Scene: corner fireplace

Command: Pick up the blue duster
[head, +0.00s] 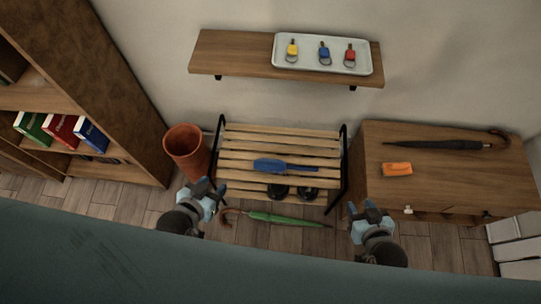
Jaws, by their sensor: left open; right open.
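The blue duster (270,166) lies across the slats of a low wooden rack (235,154) in the middle of the head view. Its thinner end points right. My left gripper (204,187) is open and empty, in front of the rack's left side, to the lower left of the duster. My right gripper (369,209) is open and empty, to the right of the rack and in front of the wooden cabinet (440,165). Neither gripper touches the duster.
The rack has black side frames. Black shoes (278,191) sit below its slats, and a green umbrella (285,219) lies on the floor in front. A terracotta pot (185,148) stands left. The cabinet holds an orange object (397,169) and a black umbrella (445,144). A shelf (235,55) hangs above.

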